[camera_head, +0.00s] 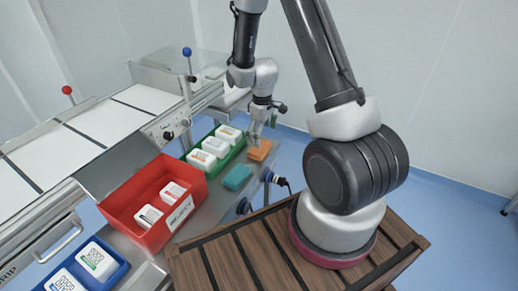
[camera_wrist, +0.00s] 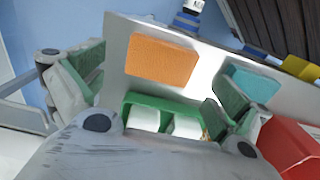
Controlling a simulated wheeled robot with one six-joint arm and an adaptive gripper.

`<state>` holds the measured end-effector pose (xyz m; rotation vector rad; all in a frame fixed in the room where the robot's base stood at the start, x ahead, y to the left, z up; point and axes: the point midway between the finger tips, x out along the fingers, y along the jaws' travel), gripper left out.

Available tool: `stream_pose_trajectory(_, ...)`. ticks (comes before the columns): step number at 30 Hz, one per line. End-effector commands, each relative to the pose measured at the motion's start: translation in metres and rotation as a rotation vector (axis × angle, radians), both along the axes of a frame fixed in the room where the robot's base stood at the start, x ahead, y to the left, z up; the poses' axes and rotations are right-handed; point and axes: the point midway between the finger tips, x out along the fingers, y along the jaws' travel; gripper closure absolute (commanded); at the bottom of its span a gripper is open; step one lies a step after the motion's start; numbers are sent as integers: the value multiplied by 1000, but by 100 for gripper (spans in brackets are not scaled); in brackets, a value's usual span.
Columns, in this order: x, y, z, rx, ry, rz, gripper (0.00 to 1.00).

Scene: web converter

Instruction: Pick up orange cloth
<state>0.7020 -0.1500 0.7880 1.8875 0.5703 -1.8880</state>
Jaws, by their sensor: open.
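The orange cloth (camera_head: 259,151) is a flat folded rectangle on the grey metal ledge, at the ledge's far end in the head view. It shows whole in the wrist view (camera_wrist: 162,60), between and beyond my two fingers. My gripper (camera_head: 255,130) is over the ledge, close to the cloth and just above and left of it in the head view. In the wrist view its fingers (camera_wrist: 155,90) are wide apart with nothing between them. I cannot tell the exact height of the fingertips above the cloth.
A teal cloth (camera_head: 237,177) lies beside the orange one. A green bin (camera_head: 228,158) with white packs stands left of them. A red reject bin (camera_head: 165,228) and a blue bin (camera_head: 115,267) are nearer. Knobs (camera_head: 268,175) line the ledge edge.

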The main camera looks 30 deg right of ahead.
Motion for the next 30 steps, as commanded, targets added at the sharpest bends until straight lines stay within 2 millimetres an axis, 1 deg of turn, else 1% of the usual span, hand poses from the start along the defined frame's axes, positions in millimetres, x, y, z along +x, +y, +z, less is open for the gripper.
stream_pose_trajectory(7, 3, 7, -36, 0, 4, 2, 0)
stream_pose_trajectory(10, 3, 6, -50, 1, 3, 0, 0)
stream_pose_trajectory(13, 3, 6, -56, 0, 0, 0, 0)
stream_pose_trajectory(19, 4, 6, -57, 1, -1, -1, 0)
stream_pose_trajectory(20, 4, 6, -57, 1, -1, -1, 2)
stream_pose_trajectory(24, 4, 6, -57, 1, -1, -1, 27)
stream_pose_trajectory(25, 4, 6, -57, 1, -1, -1, 29)
stream_pose_trajectory(30, 3, 6, -57, 0, 0, -1, 29)
